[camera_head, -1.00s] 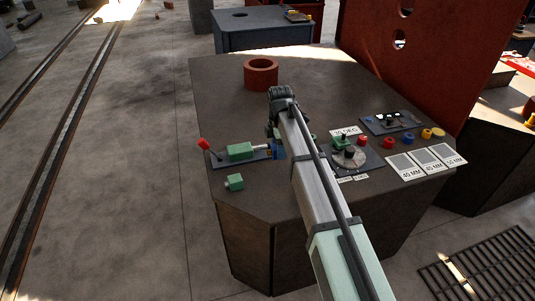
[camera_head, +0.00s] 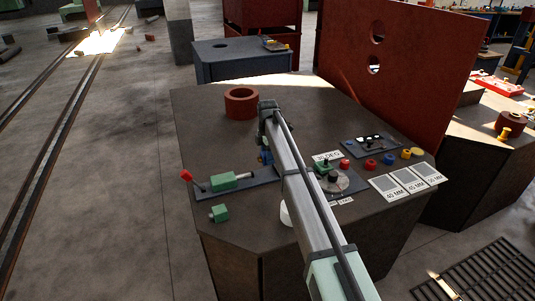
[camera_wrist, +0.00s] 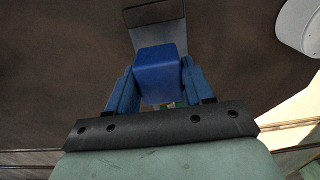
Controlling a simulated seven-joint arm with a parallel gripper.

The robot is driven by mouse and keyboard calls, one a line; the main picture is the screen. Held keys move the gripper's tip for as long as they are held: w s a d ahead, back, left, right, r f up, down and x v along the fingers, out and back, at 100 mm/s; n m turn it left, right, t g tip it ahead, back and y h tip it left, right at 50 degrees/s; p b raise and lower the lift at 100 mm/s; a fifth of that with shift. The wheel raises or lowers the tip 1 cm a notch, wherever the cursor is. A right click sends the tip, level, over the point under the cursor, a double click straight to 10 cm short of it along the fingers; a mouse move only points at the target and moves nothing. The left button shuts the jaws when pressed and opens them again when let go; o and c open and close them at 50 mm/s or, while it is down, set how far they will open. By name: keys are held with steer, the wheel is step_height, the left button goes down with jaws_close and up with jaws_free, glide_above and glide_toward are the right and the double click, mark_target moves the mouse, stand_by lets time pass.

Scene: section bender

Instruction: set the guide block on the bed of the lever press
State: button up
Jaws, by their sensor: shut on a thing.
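My gripper (camera_head: 265,158) is shut on a blue block, which I take as the guide block (camera_wrist: 160,72); it sits between the two blue fingers in the wrist view. In the head view my arm hides most of this. The lever press (camera_head: 225,181) has a green body, a pale rod pointing right and a red-knobbed lever at its left. Its dark bed plate (camera_head: 262,186) runs right under my arm. The held block appears just beyond the bed's right end; its height above is unclear. A grey plate (camera_wrist: 155,12) lies ahead in the wrist view.
A loose green block (camera_head: 219,213) lies in front of the press. A red-brown ring (camera_head: 241,103) stands at the back. A white round piece (camera_head: 286,214) is partly behind my arm. A dial plate (camera_head: 343,181), coloured knobs and white cards (camera_head: 408,180) occupy the right.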

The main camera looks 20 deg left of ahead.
steer(key=shift+f, duration=2.7)
steer(key=shift+f, duration=0.6)
steer(key=o, duration=1.4)
steer(key=shift+c, duration=0.2)
